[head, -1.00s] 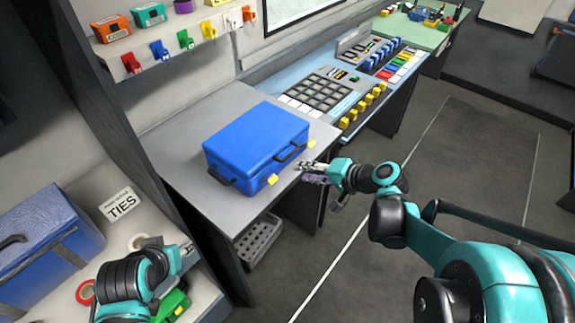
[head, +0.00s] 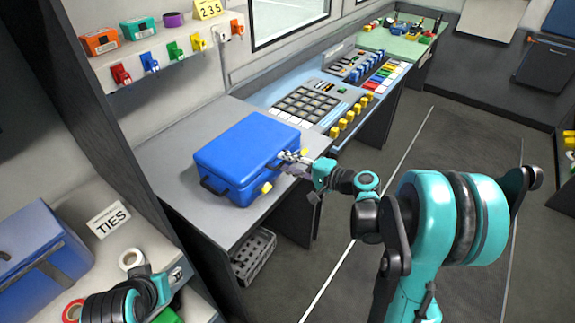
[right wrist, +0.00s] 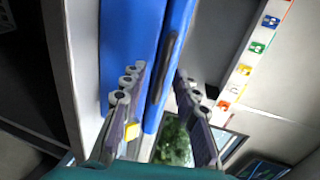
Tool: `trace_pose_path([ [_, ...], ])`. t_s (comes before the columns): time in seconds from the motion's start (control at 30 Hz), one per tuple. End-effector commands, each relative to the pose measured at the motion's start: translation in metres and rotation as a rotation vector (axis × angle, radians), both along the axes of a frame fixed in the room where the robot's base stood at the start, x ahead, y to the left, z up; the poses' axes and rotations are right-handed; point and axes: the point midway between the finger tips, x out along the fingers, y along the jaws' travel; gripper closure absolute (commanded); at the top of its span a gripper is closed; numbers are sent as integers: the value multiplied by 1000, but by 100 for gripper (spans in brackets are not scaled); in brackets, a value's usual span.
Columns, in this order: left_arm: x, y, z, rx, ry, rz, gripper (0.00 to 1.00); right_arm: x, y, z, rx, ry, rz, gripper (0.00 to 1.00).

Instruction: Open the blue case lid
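A control panel (head: 315,102) with keys and yellow knobs stands right of the case. Another blue case (head: 45,245) lies on the lower left shelf near a TIES sign (head: 108,218) and tape rolls (head: 131,259). The grey table (head: 180,140) is otherwise clear.

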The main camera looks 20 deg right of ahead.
Motion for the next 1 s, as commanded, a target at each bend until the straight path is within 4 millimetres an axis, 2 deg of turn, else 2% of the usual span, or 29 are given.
trace_pose_path([
  [0.27, 0, 0, 0, 0, 0, 0, 60, 2, 2, 0, 0, 0, 0, 70],
  [0.4, 0, 0, 0, 0, 0, 0, 60, 2, 2, 0, 0, 0, 0, 100],
  [0.77, 0, 0, 6, 0, 0, 0, 60, 2, 2, 5, -8, 10, 0, 100],
  [0.87, 0, 0, 16, 0, 0, 0, 60, 3, 2, 14, -23, 28, 1, 100],
  [1.0, 0, 0, 40, 0, 0, 0, 60, 5, 4, 33, -58, 73, 1, 100],
])
